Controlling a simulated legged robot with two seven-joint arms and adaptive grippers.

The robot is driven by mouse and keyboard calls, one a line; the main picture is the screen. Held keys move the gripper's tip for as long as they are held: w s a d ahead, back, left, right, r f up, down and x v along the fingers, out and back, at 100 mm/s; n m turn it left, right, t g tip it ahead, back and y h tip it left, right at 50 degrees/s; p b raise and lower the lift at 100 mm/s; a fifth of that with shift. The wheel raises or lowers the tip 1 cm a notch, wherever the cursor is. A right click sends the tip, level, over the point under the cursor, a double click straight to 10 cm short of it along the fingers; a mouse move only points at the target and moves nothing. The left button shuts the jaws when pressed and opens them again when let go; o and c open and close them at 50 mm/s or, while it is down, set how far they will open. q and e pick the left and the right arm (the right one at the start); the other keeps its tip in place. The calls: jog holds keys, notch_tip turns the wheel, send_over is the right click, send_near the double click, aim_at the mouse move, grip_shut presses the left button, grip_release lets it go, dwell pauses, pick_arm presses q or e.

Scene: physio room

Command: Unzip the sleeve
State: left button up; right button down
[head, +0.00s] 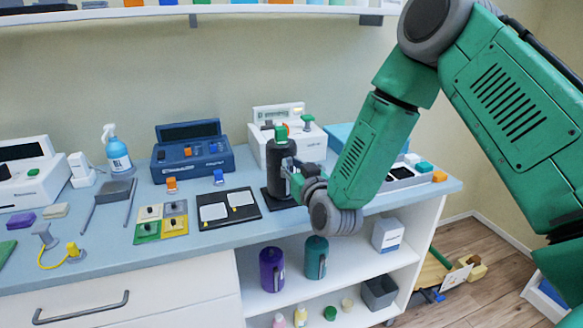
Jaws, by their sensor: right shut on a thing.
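My left gripper is not in view.
A blue case (192,160) and a black board with white cards (229,208) lie left of the sleeve. A white device (270,119) stands behind it. A black-and-white tray (400,176) lies to the right. A shelf (310,294) below holds bottles.

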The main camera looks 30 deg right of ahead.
jog(key=c, duration=1.5)
grip_release()
jog(key=shift+d, duration=0.15)
jog(key=shift+c, duration=0.2)
jog(key=shift+d, duration=0.15)
jog(key=shift+s+a+f, duration=0.1)
jog(key=shift+s+a, duration=0.1)
jog(key=shift+s, duration=0.25)
jog(key=s+a, duration=0.1)
jog(key=s, duration=1)
jog(key=shift+a, duration=0.35)
jog(key=shift+w+f, duration=0.1)
